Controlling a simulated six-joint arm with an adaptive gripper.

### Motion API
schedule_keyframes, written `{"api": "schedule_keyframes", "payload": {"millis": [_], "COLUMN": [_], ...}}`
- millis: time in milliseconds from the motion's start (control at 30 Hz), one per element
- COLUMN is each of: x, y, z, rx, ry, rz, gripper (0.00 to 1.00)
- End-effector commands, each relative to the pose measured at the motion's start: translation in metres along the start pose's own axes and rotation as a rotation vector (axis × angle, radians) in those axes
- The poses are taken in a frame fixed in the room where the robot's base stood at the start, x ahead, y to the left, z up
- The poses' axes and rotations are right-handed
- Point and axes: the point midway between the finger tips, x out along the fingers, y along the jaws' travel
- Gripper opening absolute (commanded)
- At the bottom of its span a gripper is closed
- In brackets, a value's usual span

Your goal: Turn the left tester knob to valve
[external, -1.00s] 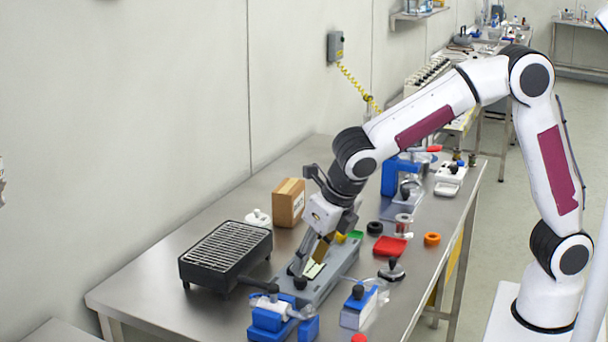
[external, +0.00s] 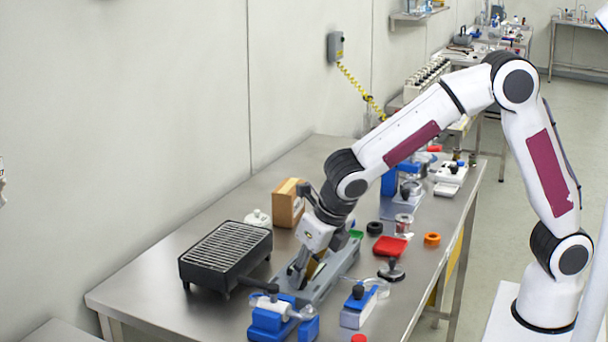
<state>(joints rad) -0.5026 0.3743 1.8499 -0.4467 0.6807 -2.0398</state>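The tester (external: 340,268) is a long low grey unit on the steel table, with a green part (external: 356,234) at its far end. My gripper (external: 299,281) points down over the near part of the tester, with its fingers low at the tester's top. The gripper and wrist cover the tester's middle. The dark knob seen earlier at the near end is now hidden at or behind the fingers. I cannot tell whether the fingers touch it, or how wide apart they are.
A black grill box (external: 226,258) stands left of the tester, with a cardboard box (external: 288,203) behind. Blue clamp-like devices (external: 268,318) and a blue-white block (external: 358,306) stand in front. A red block (external: 390,246) and an orange ring (external: 432,239) lie right. The table's front left is clear.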

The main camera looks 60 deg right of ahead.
Motion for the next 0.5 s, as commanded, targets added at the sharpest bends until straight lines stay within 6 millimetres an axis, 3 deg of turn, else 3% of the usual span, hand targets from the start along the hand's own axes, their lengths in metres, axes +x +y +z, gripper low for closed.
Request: {"api": "schedule_keyframes", "payload": {"millis": [500], "x": [-0.0002], "y": [0.0012], "z": [-0.0003], "rx": [0.055], "ry": [0.001], "rz": [-0.023], "gripper": [0.0]}}
